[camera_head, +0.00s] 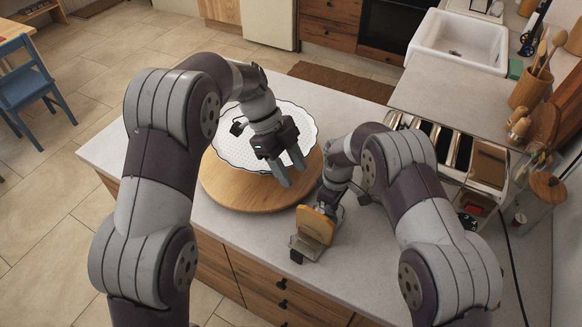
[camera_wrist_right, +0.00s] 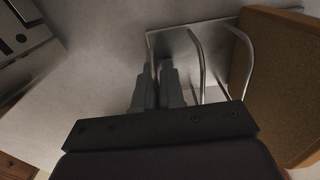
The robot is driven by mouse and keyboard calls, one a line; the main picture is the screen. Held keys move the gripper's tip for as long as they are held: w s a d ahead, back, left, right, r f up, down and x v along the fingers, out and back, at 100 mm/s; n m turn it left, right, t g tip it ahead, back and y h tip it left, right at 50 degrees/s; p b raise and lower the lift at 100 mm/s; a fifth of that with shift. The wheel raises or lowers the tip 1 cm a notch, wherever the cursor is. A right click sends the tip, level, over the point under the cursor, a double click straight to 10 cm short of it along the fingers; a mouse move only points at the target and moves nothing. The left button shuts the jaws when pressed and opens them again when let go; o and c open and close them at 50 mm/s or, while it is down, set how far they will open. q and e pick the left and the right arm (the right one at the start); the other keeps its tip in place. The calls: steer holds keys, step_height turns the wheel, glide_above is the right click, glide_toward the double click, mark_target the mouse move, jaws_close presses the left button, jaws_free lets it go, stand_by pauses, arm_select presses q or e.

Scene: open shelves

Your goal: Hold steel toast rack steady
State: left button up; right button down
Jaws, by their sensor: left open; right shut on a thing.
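The steel toast rack (camera_head: 306,247) stands near the front edge of the counter, with a brown slice of toast (camera_head: 316,224) in it. In the right wrist view the rack's wire hoops (camera_wrist_right: 197,58) and the toast (camera_wrist_right: 270,85) are close to my right gripper (camera_wrist_right: 160,85). Its fingers are nearly together, shut on the rack at its near side; the exact contact is hard to see. In the head view my right wrist partly hides this gripper.
The plate rests on a round wooden board (camera_head: 236,193). A long steel toaster (camera_head: 488,165) stands right of my right arm. Jars, a wooden utensil holder (camera_head: 529,91) and a white sink (camera_head: 458,42) are further right. Some counter left of the rack is clear.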

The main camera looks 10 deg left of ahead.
steer(key=c, duration=1.2)
jaws_free()
arm_select(q)
step_height(320, 180, up, 6)
arm_select(e)
steer(key=shift+o, duration=0.2)
